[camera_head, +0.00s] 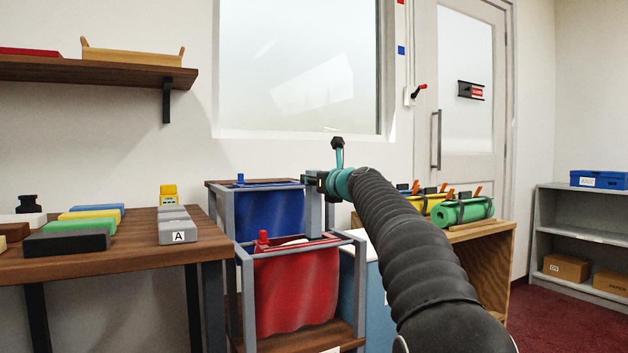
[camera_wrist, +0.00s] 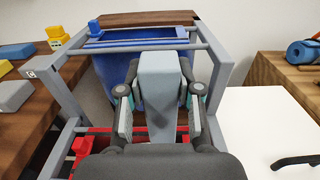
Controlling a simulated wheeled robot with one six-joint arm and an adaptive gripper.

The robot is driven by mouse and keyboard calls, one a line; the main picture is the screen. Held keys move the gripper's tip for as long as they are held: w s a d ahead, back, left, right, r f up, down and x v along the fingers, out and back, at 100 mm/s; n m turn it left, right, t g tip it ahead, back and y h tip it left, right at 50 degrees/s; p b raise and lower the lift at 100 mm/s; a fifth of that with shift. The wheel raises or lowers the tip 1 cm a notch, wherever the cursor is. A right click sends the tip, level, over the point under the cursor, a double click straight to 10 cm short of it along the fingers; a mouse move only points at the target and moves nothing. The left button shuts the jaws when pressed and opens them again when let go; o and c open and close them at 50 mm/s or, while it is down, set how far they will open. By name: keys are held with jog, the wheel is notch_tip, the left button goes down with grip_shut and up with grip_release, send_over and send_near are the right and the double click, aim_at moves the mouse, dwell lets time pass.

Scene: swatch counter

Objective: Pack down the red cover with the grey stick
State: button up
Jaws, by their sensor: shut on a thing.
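The red cover (camera_head: 297,290) hangs as a cloth bag in a grey frame, with a red knob (camera_head: 263,238) at its top left. My gripper (camera_head: 316,180) is above the back of the red cover's frame, shut on the grey stick (camera_head: 314,215). The stick hangs roughly upright between the blue and red covers. In the wrist view the stick (camera_wrist: 161,75) stands between the two fingers. I cannot tell whether its lower end touches a rail or the cloth.
A blue cover (camera_head: 270,212) hangs in a grey frame behind the red one. A wooden table (camera_head: 120,255) with coloured blocks stands on the left. A wooden bench with a green roll (camera_head: 462,212) stands on the right. A white surface (camera_wrist: 260,125) lies right of the frames.

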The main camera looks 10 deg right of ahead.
aim_at(317, 203)
jog(key=shift+f, duration=3.1)
notch_tip(317, 203, up, 11)
jog(key=p, duration=1.1)
jog(key=shift+r, duration=0.15)
jog(key=shift+d, duration=0.1)
